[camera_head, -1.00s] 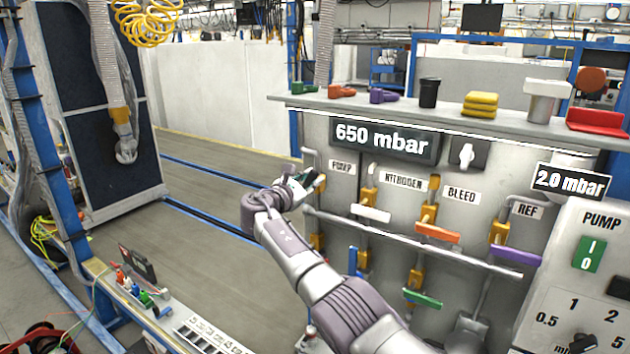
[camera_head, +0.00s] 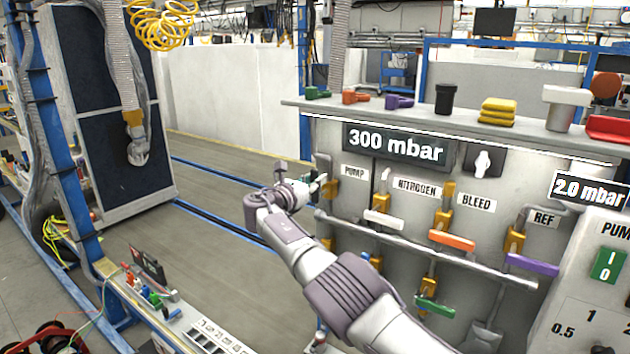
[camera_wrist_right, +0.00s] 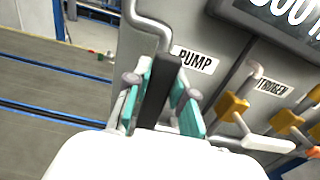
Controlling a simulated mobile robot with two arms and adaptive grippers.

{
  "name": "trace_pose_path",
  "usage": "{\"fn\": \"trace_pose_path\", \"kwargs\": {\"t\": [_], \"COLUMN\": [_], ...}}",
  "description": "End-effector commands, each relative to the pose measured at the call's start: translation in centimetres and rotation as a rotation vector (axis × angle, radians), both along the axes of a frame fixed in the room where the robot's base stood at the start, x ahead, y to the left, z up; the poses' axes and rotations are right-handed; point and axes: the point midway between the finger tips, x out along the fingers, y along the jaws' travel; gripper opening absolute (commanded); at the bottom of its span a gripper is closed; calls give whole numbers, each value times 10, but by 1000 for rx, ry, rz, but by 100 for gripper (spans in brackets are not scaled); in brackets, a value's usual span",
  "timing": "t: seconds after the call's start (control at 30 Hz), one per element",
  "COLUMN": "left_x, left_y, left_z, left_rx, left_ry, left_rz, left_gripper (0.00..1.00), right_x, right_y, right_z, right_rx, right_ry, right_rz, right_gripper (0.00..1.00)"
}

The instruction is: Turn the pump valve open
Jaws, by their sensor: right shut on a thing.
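The pump valve (camera_head: 331,188) is on the left end of the grey panel, beside the PUMP label (camera_head: 354,172). Its yellow body partly shows in the head view. In the right wrist view its dark lever (camera_wrist_right: 158,84) stands between the teal finger pads, pointing away from the palm. My right gripper (camera_head: 317,184) is at this valve, shut on the lever; its fingers also show in the right wrist view (camera_wrist_right: 157,105). The gripper hides part of the valve. The display (camera_head: 396,145) above reads 300 mbar. My left gripper is not in view.
To the right are the white nitrogen lever (camera_head: 384,219), orange bleed lever (camera_head: 452,241) and purple ref lever (camera_head: 532,265). A green lever (camera_head: 435,306) sits lower. A shelf (camera_head: 420,117) with loose parts tops the panel. Open floor (camera_head: 215,255) lies left.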

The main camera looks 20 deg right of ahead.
Motion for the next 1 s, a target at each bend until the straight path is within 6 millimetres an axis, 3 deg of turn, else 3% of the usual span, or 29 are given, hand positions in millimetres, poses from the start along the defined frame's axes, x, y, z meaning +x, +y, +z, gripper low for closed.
{"fn": "trace_pose_path", "kwargs": {"t": [0.3, 0.33, 0.5, 1.0], "left_x": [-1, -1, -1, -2], "left_y": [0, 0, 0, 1], "left_z": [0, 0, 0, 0], "left_rx": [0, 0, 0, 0], "left_ry": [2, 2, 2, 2], "left_rz": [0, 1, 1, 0], "left_gripper": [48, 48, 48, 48], "right_x": [0, 0, 0, -3], "right_y": [0, 0, 0, 9], "right_z": [-1, -1, -1, -1], "right_rx": [-3, -3, -2, -3], "right_ry": [7, 7, 6, 2], "right_rz": [1, 1, 1, 2], "right_gripper": [0, 25, 50, 50]}}
